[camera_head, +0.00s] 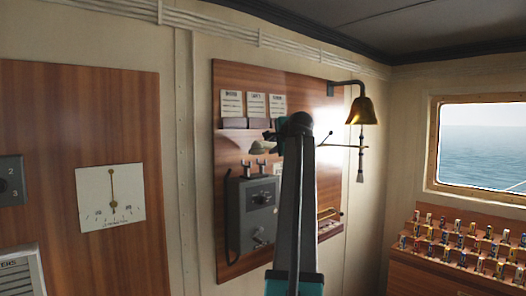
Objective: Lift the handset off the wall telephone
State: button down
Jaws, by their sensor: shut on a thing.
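The wall telephone (257,212) is a grey box with a dial and a small crank, mounted on a wooden wall panel. The prongs of its cradle (262,167) stand up bare on top. A dark cord (229,225) hangs at its left side. My gripper (272,137) is above the cradle, small and partly covered by my arm. It is shut on the handset, of which I can make out at most a greyish piece (262,148) below the jaws. The rest of the handset is hidden, and its tilt cannot be told.
My arm covers the telephone's right side. Paper notices (255,104) hang above small holders (234,123). A brass bell (362,110) with a cord (360,168) hangs at right. A brass rail (328,214) is on the panel. A gauge (111,196) is at left, a window (482,145) at right.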

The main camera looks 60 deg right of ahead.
jog(key=s+a+b, duration=0.1)
jog(key=s+a, duration=0.2)
jog(key=s, duration=0.5)
jog(key=shift+s+b, duration=0.15)
jog(key=shift+b, duration=0.25)
